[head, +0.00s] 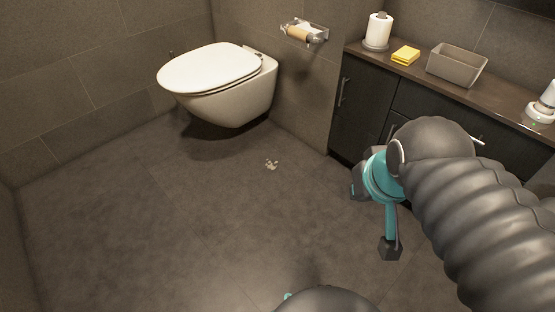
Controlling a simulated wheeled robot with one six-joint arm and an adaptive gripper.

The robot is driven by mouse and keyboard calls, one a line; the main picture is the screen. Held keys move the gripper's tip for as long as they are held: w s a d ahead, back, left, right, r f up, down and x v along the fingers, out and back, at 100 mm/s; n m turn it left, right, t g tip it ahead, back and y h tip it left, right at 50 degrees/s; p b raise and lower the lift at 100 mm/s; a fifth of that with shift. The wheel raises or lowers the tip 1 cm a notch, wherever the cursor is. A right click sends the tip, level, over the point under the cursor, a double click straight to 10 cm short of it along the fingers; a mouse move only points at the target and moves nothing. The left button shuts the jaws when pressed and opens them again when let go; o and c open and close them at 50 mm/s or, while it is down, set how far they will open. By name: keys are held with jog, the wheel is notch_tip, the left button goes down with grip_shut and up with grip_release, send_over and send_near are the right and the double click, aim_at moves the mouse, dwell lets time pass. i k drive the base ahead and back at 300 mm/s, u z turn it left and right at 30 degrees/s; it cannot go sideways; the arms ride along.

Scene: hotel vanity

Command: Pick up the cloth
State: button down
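A small yellow cloth (405,55), folded into a flat pad, lies on the dark vanity counter between the paper roll and the grey box. My gripper (388,225), with teal and dark parts, hangs over the floor in front of the vanity cabinet. It is well below and apart from the cloth in the picture. One finger with a dark tip points down; the rest is partly hidden by my arm, so its opening is unclear. I see nothing held in it.
A white paper roll (378,30) stands left of the cloth, and an open grey box (457,65) stands to its right. A white item (543,103) is at the counter's right end. A toilet (222,85) is at the back. Small pale scraps (271,164) lie on otherwise clear floor.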

aim_at(406, 56)
jog(key=i, duration=1.1)
jog(key=z, duration=0.6)
